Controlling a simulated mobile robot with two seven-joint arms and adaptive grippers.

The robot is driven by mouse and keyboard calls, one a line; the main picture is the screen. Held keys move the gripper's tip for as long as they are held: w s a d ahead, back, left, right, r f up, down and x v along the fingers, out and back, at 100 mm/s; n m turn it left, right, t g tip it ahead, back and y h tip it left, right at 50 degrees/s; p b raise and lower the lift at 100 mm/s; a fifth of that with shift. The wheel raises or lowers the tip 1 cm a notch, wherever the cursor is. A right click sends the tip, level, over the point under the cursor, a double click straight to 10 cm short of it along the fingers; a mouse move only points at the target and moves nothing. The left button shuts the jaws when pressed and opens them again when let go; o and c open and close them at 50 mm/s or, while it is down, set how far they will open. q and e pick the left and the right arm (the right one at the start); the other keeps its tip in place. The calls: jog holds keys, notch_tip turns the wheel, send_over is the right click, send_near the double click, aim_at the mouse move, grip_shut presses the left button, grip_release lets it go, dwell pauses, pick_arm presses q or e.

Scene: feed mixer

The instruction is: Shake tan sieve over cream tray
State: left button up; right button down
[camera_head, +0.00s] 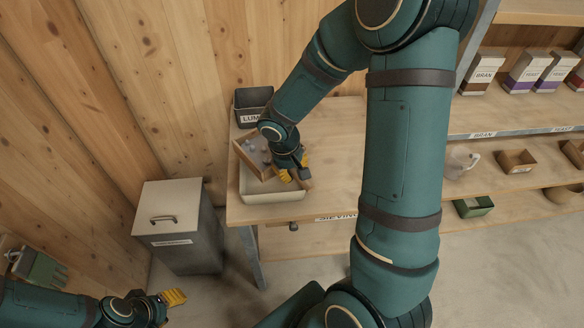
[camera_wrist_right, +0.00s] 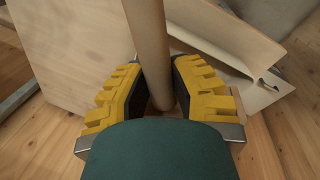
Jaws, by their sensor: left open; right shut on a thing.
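The tan sieve (camera_head: 252,153) is a wooden-sided box tilted above the cream tray (camera_head: 272,197) on the table, with small grey lumps inside. My right gripper (camera_head: 292,176) is over the tray beside the sieve. In the right wrist view its yellow fingers (camera_wrist_right: 160,100) are shut on the sieve's round wooden handle (camera_wrist_right: 150,45). Whether the sieve touches the tray rim is hard to tell. My left gripper (camera_head: 172,298) is open and empty at the lower left, away from the table.
A dark bin with a "LUM..." label (camera_head: 252,120) stands behind the sieve. A lidded grey bin (camera_head: 178,225) stands on the floor left of the table (camera_head: 335,150). Shelves at right hold labelled boxes (camera_head: 484,72), a jug (camera_head: 459,163) and a green box (camera_head: 474,207).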

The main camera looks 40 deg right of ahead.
jog(key=f, duration=0.1)
jog(key=a+f+b, duration=0.1)
jog(key=f, duration=0.1)
jog(key=shift+a+b, duration=0.15)
jog(key=shift+b, duration=0.15)
jog(key=shift+d+r, duration=0.2)
jog(key=shift+d, duration=0.75)
jog(key=shift+a+r+b, duration=0.2)
jog(key=shift+a+b, duration=0.1)
jog(key=shift+a, duration=0.2)
dwell(0.9)
